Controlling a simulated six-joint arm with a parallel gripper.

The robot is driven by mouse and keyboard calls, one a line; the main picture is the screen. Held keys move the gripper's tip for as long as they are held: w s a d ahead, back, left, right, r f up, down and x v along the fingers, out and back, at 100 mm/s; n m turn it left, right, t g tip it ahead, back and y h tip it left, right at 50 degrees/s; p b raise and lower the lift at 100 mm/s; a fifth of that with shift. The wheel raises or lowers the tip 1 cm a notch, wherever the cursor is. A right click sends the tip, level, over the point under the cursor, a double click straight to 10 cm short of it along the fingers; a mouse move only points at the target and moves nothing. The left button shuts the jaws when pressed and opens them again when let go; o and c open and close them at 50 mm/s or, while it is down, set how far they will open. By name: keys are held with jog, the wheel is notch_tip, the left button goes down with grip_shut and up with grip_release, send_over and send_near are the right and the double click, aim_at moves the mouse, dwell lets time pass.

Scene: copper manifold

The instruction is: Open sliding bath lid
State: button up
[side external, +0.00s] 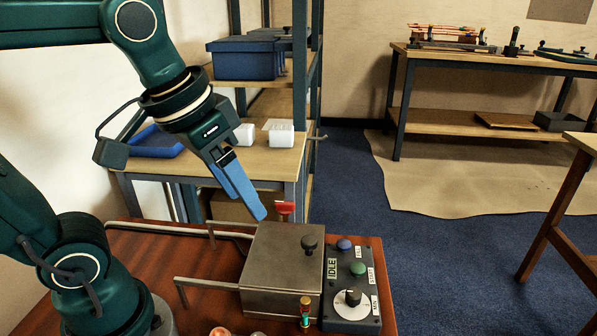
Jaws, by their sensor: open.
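The bath (277,302) is a grey metal box on the reddish-brown bench. A flat grey lid (278,250) covers its top, and a black knob (309,243) stands near the lid's right edge. My gripper (258,212) has long blue fingers and points down and to the right. Its tips are above and behind the lid, left of the knob, and look apart from it. The fingers overlap in this view, so the gap between them is hard to see. The gripper is open and holds nothing visible.
A control box (352,290) with an IDLE display, buttons and a dial stands right of the bath. Bent metal bars (205,283) run left from it. A red-handled item (285,208) stands behind, and a small copper-and-green part (305,310) in front.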

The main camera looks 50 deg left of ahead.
jog(key=w+d+g, duration=0.1)
jog(key=w+g, duration=0.2)
jog(key=w, duration=0.4)
jog(key=g, duration=0.1)
send_over(309, 239)
notch_tip(309, 239, down, 5)
jog(key=shift+r, duration=0.2)
jog(key=shift+f, duration=2.9)
grip_shut()
jog(key=shift+r, duration=0.1)
